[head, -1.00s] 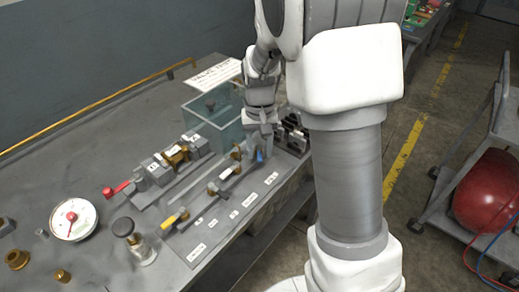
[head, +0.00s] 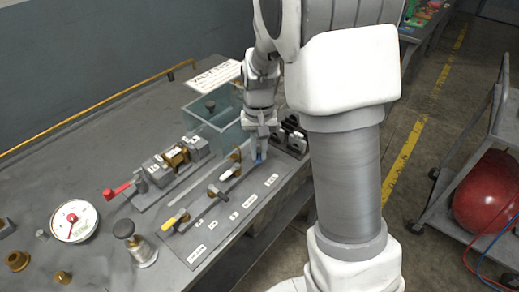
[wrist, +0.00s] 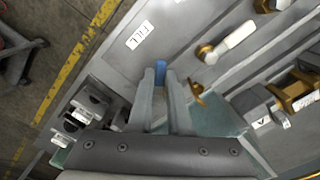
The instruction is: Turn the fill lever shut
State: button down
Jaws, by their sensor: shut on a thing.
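The fill lever has a blue handle (wrist: 160,70), seen in the wrist view between the fingertips of my gripper (wrist: 161,76). A white label reading FILL (wrist: 139,35) lies on the panel just beyond it. A brass valve part (wrist: 197,92) shows beside the right finger. In the head view my gripper (head: 259,153) points down at the bench, shut on the blue handle (head: 260,159), of which only a small part shows. The fingers hide much of the lever, so its exact angle is hard to tell.
A white-handled lever (head: 228,174) and a yellow-handled lever (head: 171,222) sit along the same panel. A clear tank (head: 213,128) stands behind my gripper, and dark clamp-like blocks (head: 291,139) stand close on its right. A round gauge (head: 74,221) is at left.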

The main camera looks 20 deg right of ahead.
jog(key=m, duration=0.1)
jog(key=a+m+p, duration=0.1)
jog(key=m, duration=0.1)
jog(key=m+p, duration=0.1)
jog(key=shift+w+a+r, duration=0.15)
jog(key=shift+w+a, duration=0.1)
jog(key=shift+w, duration=0.05)
jog(key=shift+w+a+m+p, duration=0.25)
jog(key=shift+m+p, duration=0.35)
jog(key=shift+m, duration=0.45)
jog(key=shift+w+a+m+p, duration=0.25)
jog(key=shift+m+p, duration=0.35)
jog(key=shift+m, duration=0.45)
jog(key=c, duration=0.8)
grip_release()
jog(key=shift+c, duration=0.2)
jog(key=shift+f, duration=0.2)
